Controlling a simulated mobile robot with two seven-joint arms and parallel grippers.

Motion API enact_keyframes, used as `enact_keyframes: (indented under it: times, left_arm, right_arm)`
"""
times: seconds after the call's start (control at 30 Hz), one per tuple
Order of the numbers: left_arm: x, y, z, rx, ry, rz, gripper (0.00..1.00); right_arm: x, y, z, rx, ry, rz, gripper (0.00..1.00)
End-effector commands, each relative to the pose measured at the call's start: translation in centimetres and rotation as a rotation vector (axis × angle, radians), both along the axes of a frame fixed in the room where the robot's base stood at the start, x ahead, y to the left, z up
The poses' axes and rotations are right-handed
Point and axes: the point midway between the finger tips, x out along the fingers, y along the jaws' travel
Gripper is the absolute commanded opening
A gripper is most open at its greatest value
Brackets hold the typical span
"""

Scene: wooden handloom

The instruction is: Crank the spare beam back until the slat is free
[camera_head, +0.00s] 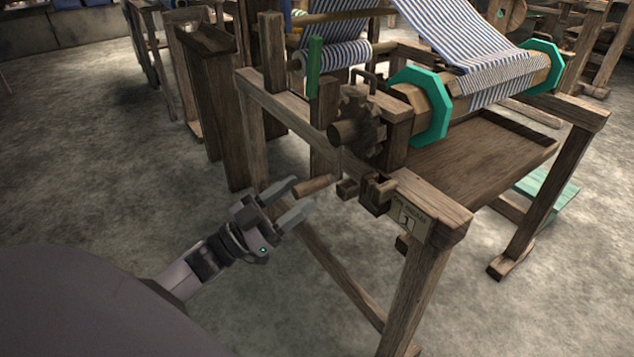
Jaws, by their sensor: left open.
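A wooden loom beam (432,102) with teal eight-sided end flanges (431,108) carries blue-and-white striped cloth (480,45). At its near end are a dark wooden gear and ratchet parts (360,122). A light wooden crank handle (316,185) sticks out to the left below them. My left gripper (304,192) is open, with its fingers pointing at the handle. The handle's end appears between or just beyond the fingertips; I cannot tell if they touch. I cannot make out a slat for certain. My right gripper is not in view.
The loom's front post (410,290) and side rail (285,105) stand close to my left gripper. A green upright stick (314,68) stands by the rail. A number tag (408,218) is on the corner.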

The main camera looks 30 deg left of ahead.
Motion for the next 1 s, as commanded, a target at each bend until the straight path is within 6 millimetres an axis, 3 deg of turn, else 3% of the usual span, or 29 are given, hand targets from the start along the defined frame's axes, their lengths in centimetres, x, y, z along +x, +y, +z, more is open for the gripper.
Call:
enact_keyframes:
  times: [0.3, 0.73, 0.9, 1.0]
  left_arm:
    - [3.3, -1.7, 1.5, -0.002, -0.002, -0.001, 0.53]
    - [3.9, -2.0, 1.8, -0.001, 0.0, 0.0, 0.53]
    - [3.9, -2.0, 1.8, -0.001, 0.0, 0.0, 0.0]
    - [3.9, -2.0, 1.8, -0.001, 0.0, 0.0, 0.0]
  right_arm:
    - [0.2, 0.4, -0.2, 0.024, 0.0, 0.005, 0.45]
    - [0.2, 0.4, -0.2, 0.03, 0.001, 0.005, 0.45]
    - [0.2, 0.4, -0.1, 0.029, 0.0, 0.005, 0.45]
    - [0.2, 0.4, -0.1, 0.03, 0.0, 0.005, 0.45]
